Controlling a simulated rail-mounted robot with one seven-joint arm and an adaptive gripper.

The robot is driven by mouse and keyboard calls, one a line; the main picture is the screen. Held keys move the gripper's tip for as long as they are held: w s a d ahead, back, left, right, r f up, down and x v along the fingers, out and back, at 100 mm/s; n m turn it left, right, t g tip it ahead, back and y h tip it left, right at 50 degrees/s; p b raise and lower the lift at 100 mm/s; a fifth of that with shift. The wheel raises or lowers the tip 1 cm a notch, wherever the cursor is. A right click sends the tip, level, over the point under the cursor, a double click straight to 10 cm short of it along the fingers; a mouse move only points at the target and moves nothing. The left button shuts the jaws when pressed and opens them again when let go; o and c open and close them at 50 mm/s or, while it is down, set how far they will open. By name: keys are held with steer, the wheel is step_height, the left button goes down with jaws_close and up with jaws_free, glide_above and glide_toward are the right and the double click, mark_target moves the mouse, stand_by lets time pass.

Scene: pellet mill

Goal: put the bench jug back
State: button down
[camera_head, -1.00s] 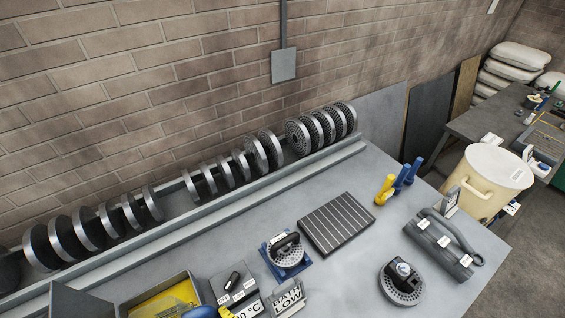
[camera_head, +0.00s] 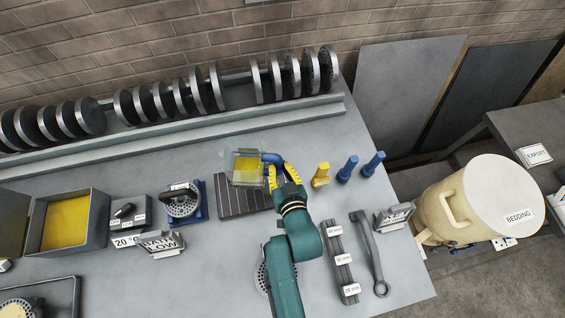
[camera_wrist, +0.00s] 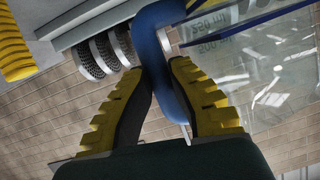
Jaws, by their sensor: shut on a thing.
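The bench jug (camera_head: 249,168) is clear, with a blue handle (camera_head: 272,158), and yellow shows in its body. In the head view it overlaps the back part of a dark ribbed mat (camera_head: 238,206); I cannot tell whether it touches the mat. My gripper (camera_head: 272,172), with yellow ridged fingers, is shut on the blue handle from the right. In the wrist view the handle (camera_wrist: 168,60) passes between my fingertips (camera_wrist: 170,75), and the clear jug wall (camera_wrist: 270,80) with printed ml marks is at right.
A die stand (camera_head: 182,203) and a temperature block (camera_head: 127,212) stand left of the mat. Yellow and blue upright pegs (camera_head: 346,169) stand to the right. A rail of ribbed discs (camera_head: 170,101) runs behind. A labelled bar (camera_head: 340,262) and wrench (camera_head: 369,255) lie at front right.

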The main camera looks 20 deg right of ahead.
steer(key=shift+w, duration=0.15)
steer(key=shift+a, duration=0.35)
step_height(320, 180, down, 7)
steer(key=b, duration=0.5)
steer(key=shift+b, duration=0.4)
steer(key=shift+f+b, duration=0.35)
steer(key=shift+f, duration=0.05)
stand_by(0.4)
steer(key=shift+f+b, duration=0.6)
steer(key=shift+f, duration=0.2)
